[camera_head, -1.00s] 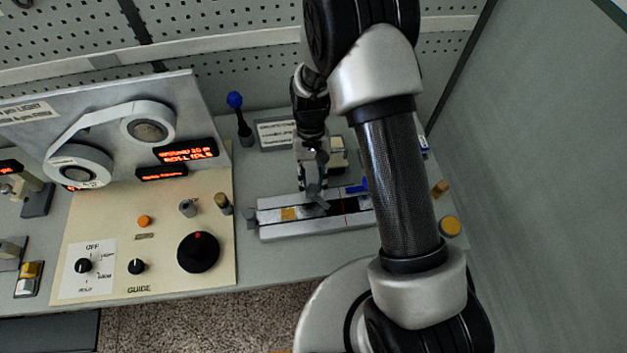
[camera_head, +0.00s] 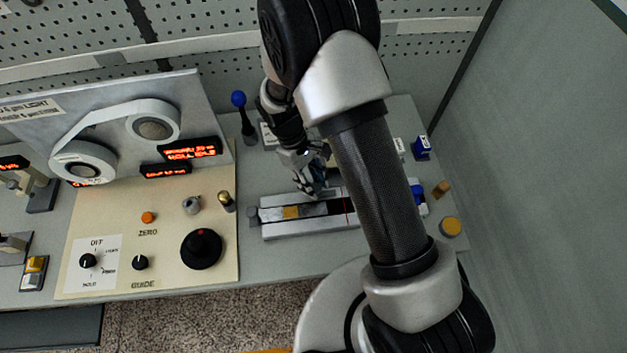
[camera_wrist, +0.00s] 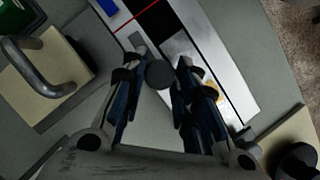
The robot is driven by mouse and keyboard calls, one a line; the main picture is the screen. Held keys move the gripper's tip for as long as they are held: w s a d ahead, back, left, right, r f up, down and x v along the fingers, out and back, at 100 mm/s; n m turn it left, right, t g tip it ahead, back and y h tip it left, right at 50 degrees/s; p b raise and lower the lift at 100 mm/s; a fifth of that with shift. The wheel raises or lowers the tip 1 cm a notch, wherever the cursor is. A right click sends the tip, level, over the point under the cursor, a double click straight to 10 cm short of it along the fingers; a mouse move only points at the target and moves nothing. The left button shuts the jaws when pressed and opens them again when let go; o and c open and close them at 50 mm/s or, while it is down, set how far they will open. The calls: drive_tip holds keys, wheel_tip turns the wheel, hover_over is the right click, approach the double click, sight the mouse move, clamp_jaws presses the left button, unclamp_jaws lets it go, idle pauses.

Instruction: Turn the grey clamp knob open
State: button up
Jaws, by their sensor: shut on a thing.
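The grey clamp knob (camera_wrist: 160,74) is a dark round cap between my fingertips in the wrist view. It sits over the light metal rail (camera_wrist: 225,58), which carries a black slot and a red line. The rail (camera_head: 285,232) lies on the bench right of the beige panel in the head view. My gripper (camera_wrist: 160,68) is shut on the knob, one finger on each side.
A beige block with a grey handle (camera_wrist: 57,78) stands beside the rail. The beige panel (camera_head: 110,215) with a large black dial (camera_head: 201,249) lies left. A blue-topped lever (camera_head: 239,99) stands behind. A yellow button (camera_head: 450,227) is right of my arm.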

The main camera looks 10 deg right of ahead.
drive_tip(key=shift+n, duration=0.4)
drive_tip(key=o, duration=1)
drive_tip(key=v, duration=1.2)
drive_tip(key=shift+s+a, duration=0.1)
drive_tip(key=shift+s, duration=0.05)
